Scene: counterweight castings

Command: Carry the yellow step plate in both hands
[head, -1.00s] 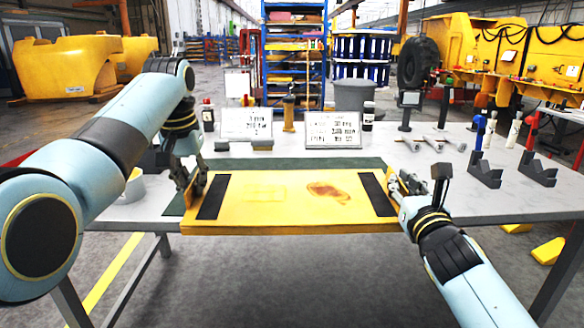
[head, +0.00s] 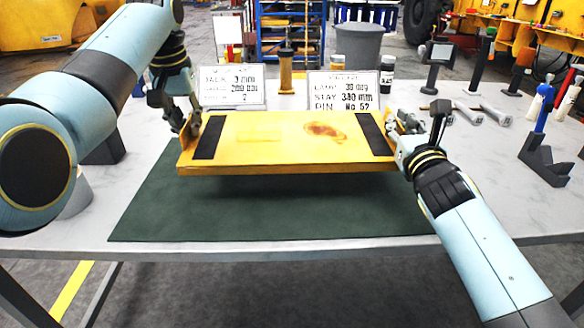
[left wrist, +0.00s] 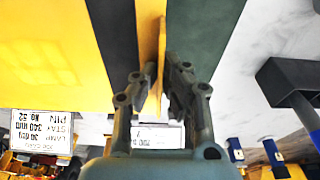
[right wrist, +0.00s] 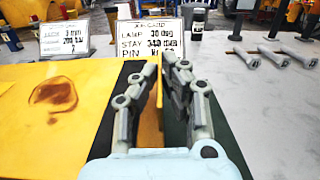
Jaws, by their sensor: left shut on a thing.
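The yellow step plate (head: 262,153) has a dark strip near each end and a brown stain right of its middle. It is held about level, apart from the green mat (head: 270,215), with a shadow beneath it. My left gripper (head: 190,125) is shut on its left edge; the left wrist view shows the plate's edge (left wrist: 160,50) between the fingers. My right gripper (head: 398,132) is at its right edge; in the right wrist view its fingers close around the plate's rim (right wrist: 152,125). The inner finger contacts are partly hidden.
Two white cards (head: 232,88) (head: 343,90) stand behind the plate. A dark stand with a blue part (head: 545,160) and several grey rods (head: 468,112) are to the right. A grey pot (head: 76,196) sits partly behind my left arm.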

